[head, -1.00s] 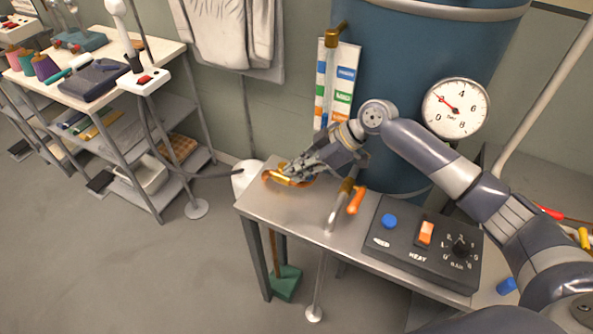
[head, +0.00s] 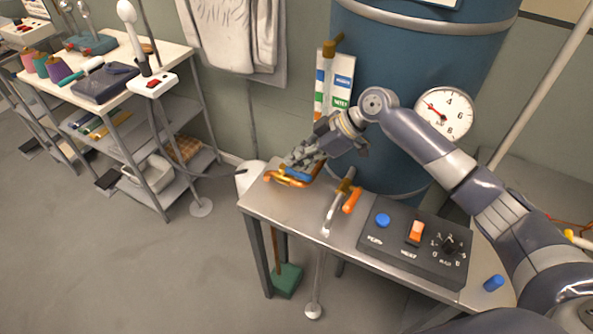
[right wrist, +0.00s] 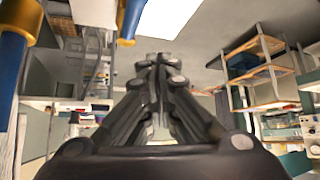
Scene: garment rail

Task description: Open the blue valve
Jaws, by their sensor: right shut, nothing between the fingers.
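The blue valve handle (head: 298,174) sits low over the far left end of the metal bench, beside a brass-orange curved part (head: 284,180). My right gripper (head: 292,161) is shut and empty, just above and behind the handle; I cannot tell whether it touches it. In the right wrist view, the shut fingers (right wrist: 160,62) point ahead. A blue bar with a brass collar (right wrist: 12,60) stands at the left edge there, and another blue piece (right wrist: 131,18) hangs at the top. My left gripper is not in view.
An orange lever (head: 352,200) on a pipe stands right of the valve. A control box (head: 400,255) and a blue knob (head: 493,283) are on the bench (head: 285,212). The blue tank (head: 400,60) with its gauge (head: 445,113) stands behind.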

